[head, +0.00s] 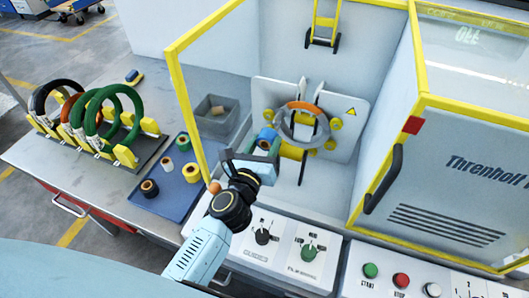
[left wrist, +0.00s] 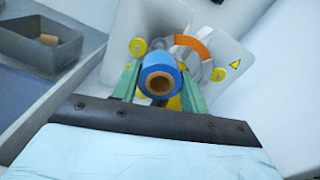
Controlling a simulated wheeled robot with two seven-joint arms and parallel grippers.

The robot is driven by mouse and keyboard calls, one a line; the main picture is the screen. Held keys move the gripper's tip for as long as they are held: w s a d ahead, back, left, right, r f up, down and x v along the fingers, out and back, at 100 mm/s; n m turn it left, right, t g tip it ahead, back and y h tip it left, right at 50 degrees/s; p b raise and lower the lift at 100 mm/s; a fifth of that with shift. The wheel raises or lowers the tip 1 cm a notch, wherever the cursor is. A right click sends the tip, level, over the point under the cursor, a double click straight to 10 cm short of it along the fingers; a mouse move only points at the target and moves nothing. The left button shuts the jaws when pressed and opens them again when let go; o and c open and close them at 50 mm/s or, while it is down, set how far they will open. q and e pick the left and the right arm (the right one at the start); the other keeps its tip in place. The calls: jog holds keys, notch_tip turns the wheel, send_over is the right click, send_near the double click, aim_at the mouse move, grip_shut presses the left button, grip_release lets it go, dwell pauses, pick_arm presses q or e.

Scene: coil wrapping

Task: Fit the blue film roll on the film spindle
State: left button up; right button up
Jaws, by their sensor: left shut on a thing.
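The blue film roll (head: 267,136) is in my left gripper (head: 262,149), held in front of the grey ring (head: 283,129) of the wrapping machine. In the left wrist view the blue roll (left wrist: 151,66) sits between the two green fingers, with its brown core opening facing the camera. The ring (left wrist: 207,70) with its orange section is behind the roll, partly hidden by it. I cannot make out the film spindle; the roll and gripper cover part of the ring. Whether the roll touches the machine cannot be told. My right gripper is not in view.
A blue mat (head: 160,205) on the left holds several other rolls. A grey bin (head: 213,122) stands behind it. A rack of coils (head: 125,155) is far left. A yellow frame post (head: 188,118) stands left of the machine opening. Control panels (head: 285,243) lie in front.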

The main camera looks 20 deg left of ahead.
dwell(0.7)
pick_arm(q)
jog(key=shift+w+d, duration=0.1)
jog(key=shift+w, duration=3.7)
jog(key=o, duration=1.1)
jog(key=shift+f, duration=0.1)
jog(key=shift+c, duration=0.2)
send_near(275, 124)
jog(key=shift+s, duration=1.85)
